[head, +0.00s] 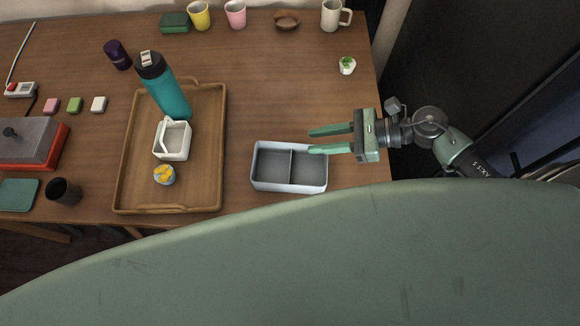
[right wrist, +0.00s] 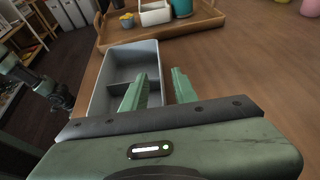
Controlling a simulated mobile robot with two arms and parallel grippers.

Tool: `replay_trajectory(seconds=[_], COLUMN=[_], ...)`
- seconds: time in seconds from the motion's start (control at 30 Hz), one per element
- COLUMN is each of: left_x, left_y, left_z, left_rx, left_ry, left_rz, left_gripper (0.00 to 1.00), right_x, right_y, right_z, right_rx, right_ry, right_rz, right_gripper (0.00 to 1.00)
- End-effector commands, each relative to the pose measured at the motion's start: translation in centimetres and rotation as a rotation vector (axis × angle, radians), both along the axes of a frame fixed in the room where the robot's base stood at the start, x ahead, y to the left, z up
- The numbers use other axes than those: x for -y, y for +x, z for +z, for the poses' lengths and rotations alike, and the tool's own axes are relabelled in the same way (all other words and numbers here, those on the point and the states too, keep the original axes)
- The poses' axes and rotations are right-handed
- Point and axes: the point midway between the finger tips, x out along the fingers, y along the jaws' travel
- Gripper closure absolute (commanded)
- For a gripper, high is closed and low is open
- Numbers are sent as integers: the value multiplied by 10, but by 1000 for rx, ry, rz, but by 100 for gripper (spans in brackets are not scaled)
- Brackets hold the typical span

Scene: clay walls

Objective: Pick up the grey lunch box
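The grey lunch box (head: 289,186) is an open, empty, pale grey box with a divider making two compartments. It sits on the wooden table near the front edge, right of the tray. It also shows in the right wrist view (right wrist: 97,98). My right gripper (head: 311,141) is open and empty at the box's back right corner. In the right wrist view my right gripper (right wrist: 160,76) has one finger overlapping the box and the other beside it, over bare table. I cannot tell its height above the rim. My left gripper is not in view.
A wooden tray (head: 213,185) holds a teal bottle (head: 172,98), a white container (head: 173,141) and a small round tub (head: 164,175). Mugs and a bowl (head: 287,20) line the back. A small white item (head: 347,66) lies back right. Table behind the box is clear.

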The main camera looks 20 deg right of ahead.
Motion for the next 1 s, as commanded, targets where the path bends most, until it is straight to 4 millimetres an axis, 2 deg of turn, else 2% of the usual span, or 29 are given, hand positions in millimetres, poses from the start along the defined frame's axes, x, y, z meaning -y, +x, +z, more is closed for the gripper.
replay_trajectory(seconds=[0.13,0.3,0.6,0.7,1.0], left_x=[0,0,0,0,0], left_y=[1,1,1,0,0], left_z=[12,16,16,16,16], left_rx=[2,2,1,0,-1], left_ry=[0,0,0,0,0], left_rz=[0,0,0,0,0], left_gripper=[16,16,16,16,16], right_x=[-19,-38,-42,-42,-42], right_y=[8,14,16,15,15], right_z=[-5,-17,-21,-21,-21], right_rx=[1,-1,0,0,0], right_ry=[4,1,0,0,0], right_rz=[0,0,1,1,1], right_gripper=[72,72,72,100,100])
